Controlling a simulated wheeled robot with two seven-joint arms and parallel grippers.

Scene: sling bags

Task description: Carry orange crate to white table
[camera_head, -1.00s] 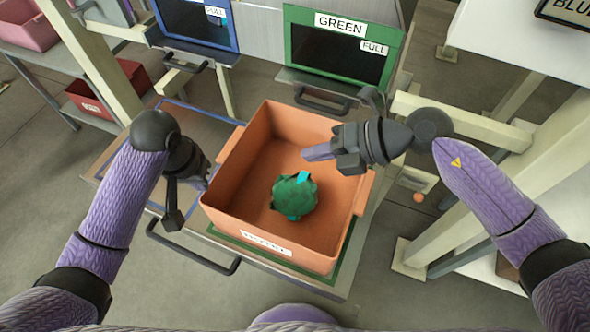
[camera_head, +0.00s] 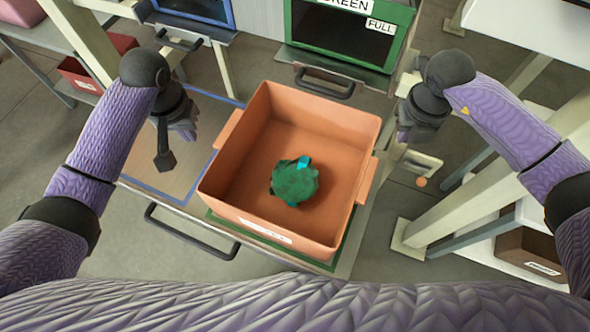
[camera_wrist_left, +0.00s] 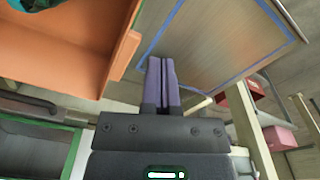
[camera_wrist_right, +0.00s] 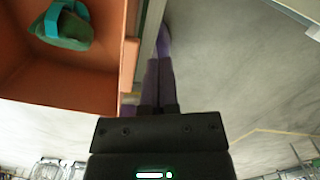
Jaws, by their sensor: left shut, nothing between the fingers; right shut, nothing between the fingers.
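The orange crate (camera_head: 335,113) stands upright on a low table, over a green outlined area. A green sling bag with a teal strap (camera_head: 296,183) lies inside it. The crate has a handle ledge on its left and right sides, and also shows in the left wrist view (camera_wrist_left: 70,60) and the right wrist view (camera_wrist_right: 60,85). My left gripper (camera_head: 188,133) is shut and empty, left of the crate and apart from it. My right gripper (camera_head: 404,134) is shut and empty, just right of the crate's right ledge. A white table surface (camera_head: 540,25) shows at the upper right.
A green-framed bin front (camera_head: 345,35) labelled GREEN and FULL stands behind the crate. Pale posts and beams (camera_head: 455,208) stand at the right. The blue outlined area (camera_head: 185,165) left of the crate is empty. A brown box (camera_head: 530,255) sits on a lower shelf at the right.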

